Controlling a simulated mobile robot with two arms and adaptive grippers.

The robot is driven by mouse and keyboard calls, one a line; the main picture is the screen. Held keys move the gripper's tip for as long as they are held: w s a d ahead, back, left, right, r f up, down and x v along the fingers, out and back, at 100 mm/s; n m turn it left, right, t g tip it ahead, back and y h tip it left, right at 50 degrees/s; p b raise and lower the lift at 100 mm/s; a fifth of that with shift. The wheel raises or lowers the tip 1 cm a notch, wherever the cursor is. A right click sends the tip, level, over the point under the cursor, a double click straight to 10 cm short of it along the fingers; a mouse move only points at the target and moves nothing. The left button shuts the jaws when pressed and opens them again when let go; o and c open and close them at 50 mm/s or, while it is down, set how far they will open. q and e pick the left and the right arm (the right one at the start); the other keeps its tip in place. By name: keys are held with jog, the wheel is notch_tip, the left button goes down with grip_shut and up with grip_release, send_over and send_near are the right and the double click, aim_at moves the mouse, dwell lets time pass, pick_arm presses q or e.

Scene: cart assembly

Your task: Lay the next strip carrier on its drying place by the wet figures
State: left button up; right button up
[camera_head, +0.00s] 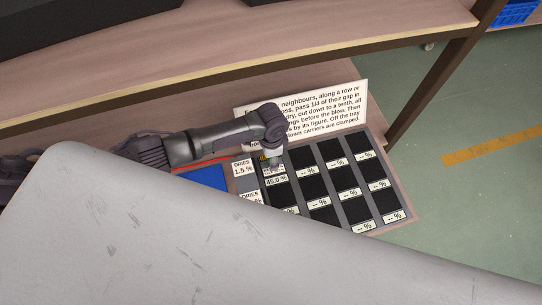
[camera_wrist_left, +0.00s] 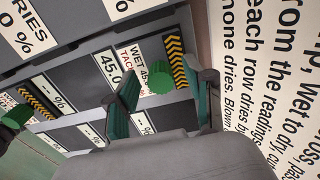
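The drying tray (camera_head: 347,210) lies on the bench with dark cells in rows. Most figure plates read "-- %"; one (camera_head: 277,182) reads 45.0 %. In the left wrist view, a strip carrier with a white label (camera_wrist_left: 137,54) reading WET 45 and a green round knob (camera_wrist_left: 155,80) lies in the cell by that figure. My left gripper (camera_head: 272,168) is over this cell; in its wrist view the gripper (camera_wrist_left: 165,100) has its fingers apart on either side of the knob, with gaps visible. My right gripper is not seen in the head view.
A printed board (camera_head: 320,110) stands behind the tray, and a blue panel (camera_head: 205,178) lies left of it. A large grey surface covers the lower head view. A dark and green part (camera_wrist_left: 14,125) at the wrist view's left edge is unclear.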

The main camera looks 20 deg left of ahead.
pick_arm(q)
notch_tip(320, 180, up, 12)
dwell(0.7)
jog(key=shift+s+f, duration=0.1)
